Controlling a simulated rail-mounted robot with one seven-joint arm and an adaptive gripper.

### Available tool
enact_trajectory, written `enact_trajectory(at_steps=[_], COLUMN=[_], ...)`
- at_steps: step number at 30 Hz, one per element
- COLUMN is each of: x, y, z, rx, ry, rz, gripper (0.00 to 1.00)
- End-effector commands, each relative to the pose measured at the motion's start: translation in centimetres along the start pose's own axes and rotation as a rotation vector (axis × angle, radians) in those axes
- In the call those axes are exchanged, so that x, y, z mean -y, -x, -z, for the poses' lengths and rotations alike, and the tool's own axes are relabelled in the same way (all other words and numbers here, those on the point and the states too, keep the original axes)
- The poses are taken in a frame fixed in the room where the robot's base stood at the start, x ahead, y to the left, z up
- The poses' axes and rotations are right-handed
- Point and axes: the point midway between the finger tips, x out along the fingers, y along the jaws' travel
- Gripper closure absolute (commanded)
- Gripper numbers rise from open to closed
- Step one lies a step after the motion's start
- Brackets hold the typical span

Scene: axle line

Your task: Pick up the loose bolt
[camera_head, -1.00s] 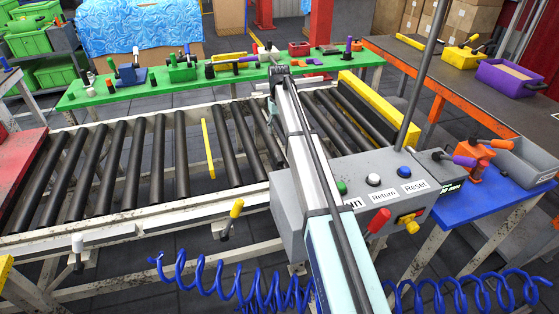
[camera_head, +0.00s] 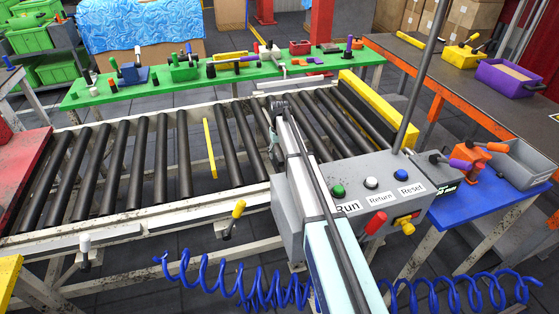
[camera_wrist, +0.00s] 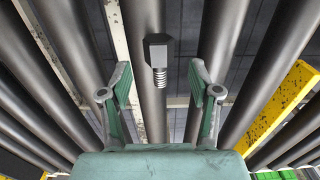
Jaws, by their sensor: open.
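The loose bolt (camera_wrist: 156,50) shows in the wrist view, with a dark grey hex head and a paler threaded shank pointing toward my gripper. It appears at or just above a dark roller, and I cannot tell whether it touches it. My gripper (camera_wrist: 160,78) is open, with one green finger on each side of the bolt's line and clear space between. Nothing is held. In the head view my gripper (camera_head: 279,103) is over the roller conveyor (camera_head: 110,213), and the bolt cannot be made out there.
A green bench (camera_head: 110,97) with tools and parts stands behind the conveyor. A grey control box (camera_head: 350,172) with buttons is right of my arm. A yellow bar (camera_head: 367,108) crosses the conveyor's right end. A blue coiled hose (camera_head: 240,290) hangs in front.

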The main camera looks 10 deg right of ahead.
Motion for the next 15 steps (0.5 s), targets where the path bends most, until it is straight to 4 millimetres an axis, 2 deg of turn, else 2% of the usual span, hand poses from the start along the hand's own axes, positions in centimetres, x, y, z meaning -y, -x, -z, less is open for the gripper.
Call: enact_trajectory(at_steps=[8, 15], x=[-0.1, -0.1], y=[-3.1, -3.5], z=[0.2, 0.2], rx=[0.001, -0.001], ry=[0.0, 0.0], rz=[0.0, 0.0], gripper=[0.38, 0.38])
